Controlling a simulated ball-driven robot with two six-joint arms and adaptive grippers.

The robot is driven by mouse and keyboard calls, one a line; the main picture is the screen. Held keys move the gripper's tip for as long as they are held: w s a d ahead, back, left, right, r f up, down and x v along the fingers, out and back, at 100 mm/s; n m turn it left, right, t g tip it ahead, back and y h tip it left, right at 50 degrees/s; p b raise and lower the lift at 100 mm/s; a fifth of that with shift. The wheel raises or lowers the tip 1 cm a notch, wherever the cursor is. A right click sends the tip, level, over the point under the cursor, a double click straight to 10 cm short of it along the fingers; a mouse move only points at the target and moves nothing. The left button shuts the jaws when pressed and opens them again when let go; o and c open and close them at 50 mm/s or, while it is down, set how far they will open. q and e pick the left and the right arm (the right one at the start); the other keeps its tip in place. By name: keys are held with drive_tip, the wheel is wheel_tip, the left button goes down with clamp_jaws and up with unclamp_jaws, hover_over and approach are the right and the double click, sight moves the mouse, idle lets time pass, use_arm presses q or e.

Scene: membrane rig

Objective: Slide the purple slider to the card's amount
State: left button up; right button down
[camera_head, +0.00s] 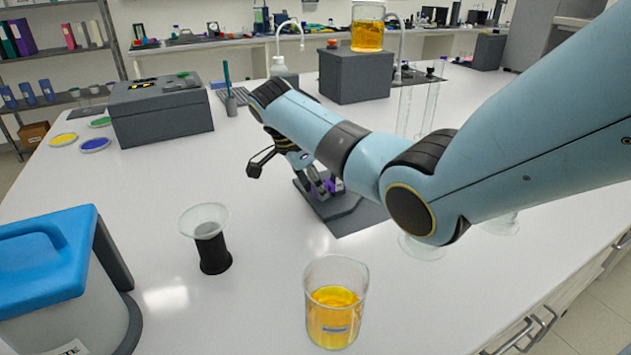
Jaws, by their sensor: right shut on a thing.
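The purple slider (336,186) sits on a dark grey rig (345,208) in the middle of the table, partly hidden by my right gripper. My right gripper (322,188) reaches down over the rig and is shut on the purple slider. My right arm crosses from the right and covers part of the rig's surroundings. Any scale on the rig is too small to read. I cannot make out a card with an amount. My left gripper is not in view.
A beaker of amber liquid (335,318) stands in front of the rig. A black holder with a clear funnel (212,248) stands to the left. A blue-lidded container (50,262) fills the left front. Grey boxes (160,115) (354,77) stand behind. Tall glass cylinders (430,105) stand behind my arm.

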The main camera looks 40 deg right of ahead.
drive_tip(key=shift+s+a+f, duration=0.1)
drive_tip(key=shift+f, duration=0.1)
drive_tip(key=c, duration=0.9)
unclamp_jaws()
drive_tip(key=shift+r, duration=0.1)
drive_tip(key=v, duration=0.7)
drive_tip(key=shift+r, duration=0.15)
